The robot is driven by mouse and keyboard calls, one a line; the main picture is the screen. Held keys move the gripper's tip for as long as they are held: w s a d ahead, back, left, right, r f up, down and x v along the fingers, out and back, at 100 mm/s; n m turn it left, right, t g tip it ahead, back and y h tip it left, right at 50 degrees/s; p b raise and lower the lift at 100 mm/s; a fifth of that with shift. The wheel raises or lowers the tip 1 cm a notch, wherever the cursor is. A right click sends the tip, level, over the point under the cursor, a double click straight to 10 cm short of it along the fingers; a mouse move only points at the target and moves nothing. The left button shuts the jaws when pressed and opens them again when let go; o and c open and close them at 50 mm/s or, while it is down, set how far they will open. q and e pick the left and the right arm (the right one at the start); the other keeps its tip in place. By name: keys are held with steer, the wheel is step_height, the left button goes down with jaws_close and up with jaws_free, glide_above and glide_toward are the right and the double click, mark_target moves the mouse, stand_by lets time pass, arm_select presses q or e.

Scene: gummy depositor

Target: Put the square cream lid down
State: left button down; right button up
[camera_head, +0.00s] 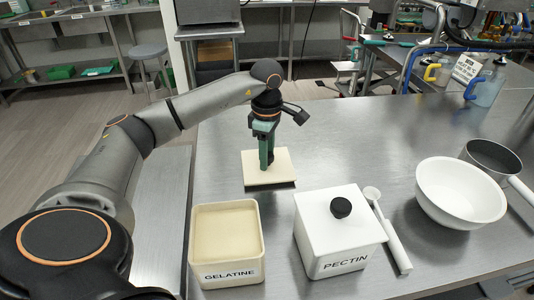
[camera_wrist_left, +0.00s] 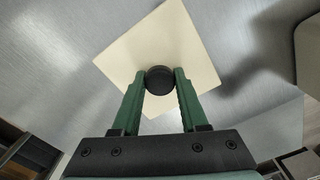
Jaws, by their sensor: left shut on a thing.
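The square cream lid (camera_head: 284,166) is over the steel table behind the gelatine box. A dark shadow shows along its front edge in the head view, and I cannot tell how far it is from the table. My left gripper (camera_head: 266,166) points down at the lid, with its green fingers shut on the lid's round dark knob. In the left wrist view the gripper (camera_wrist_left: 160,78) has the black knob (camera_wrist_left: 159,80) between its fingers, and the lid (camera_wrist_left: 160,40) spreads out beyond it. The open cream gelatine box (camera_head: 227,232) stands in front. My right gripper is not in view.
A white lidded pectin box (camera_head: 325,250) stands right of the gelatine box, with a white scoop (camera_head: 392,240) beside it. A white bowl (camera_head: 455,199) and a steel pan (camera_head: 492,157) are further right. The steel table (camera_head: 340,140) is clear behind the boxes.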

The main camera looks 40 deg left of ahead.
arm_select(q)
steer(key=shift+f, duration=0.1)
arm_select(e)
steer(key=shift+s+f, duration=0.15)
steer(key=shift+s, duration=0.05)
arm_select(q)
steer(key=shift+c, duration=2.2)
jaws_free()
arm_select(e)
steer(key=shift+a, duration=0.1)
arm_select(q)
steer(key=shift+r, duration=0.25)
step_height(320, 180, up, 12)
steer(key=p, duration=0.1)
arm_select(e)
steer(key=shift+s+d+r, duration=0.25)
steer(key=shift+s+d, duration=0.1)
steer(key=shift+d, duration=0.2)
arm_select(q)
steer(key=shift+f, duration=0.1)
